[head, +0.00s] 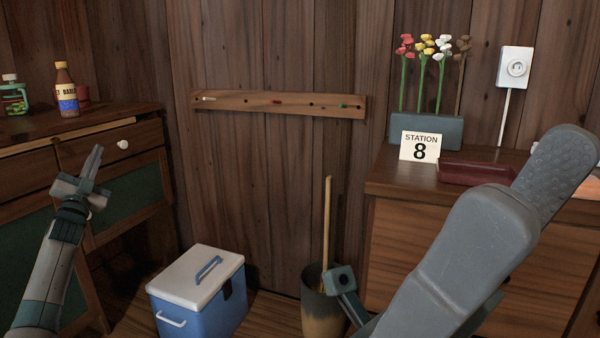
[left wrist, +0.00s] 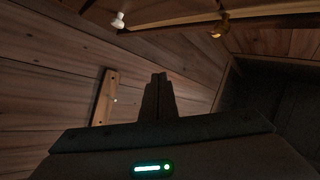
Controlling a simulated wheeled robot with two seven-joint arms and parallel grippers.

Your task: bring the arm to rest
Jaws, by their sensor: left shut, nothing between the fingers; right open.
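My left gripper (head: 96,158) is shut and empty, its fingers pointing up in front of the left cabinet. In the left wrist view the closed fingers (left wrist: 158,82) show at the middle with nothing between them. My right arm (head: 470,240) crosses the right of the head view as large grey links, raised in front of the right cabinet. Its gripper fingers do not show.
The left cabinet (head: 70,138) has a white drawer knob (head: 123,145). A blue cooler (head: 215,312) and a bin (head: 322,312) holding a stick stand on the floor. A peg rail (head: 240,103) is on the wall. Flowers (head: 440,45) and a Station 8 sign (head: 420,147) stand on the right cabinet (head: 390,215).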

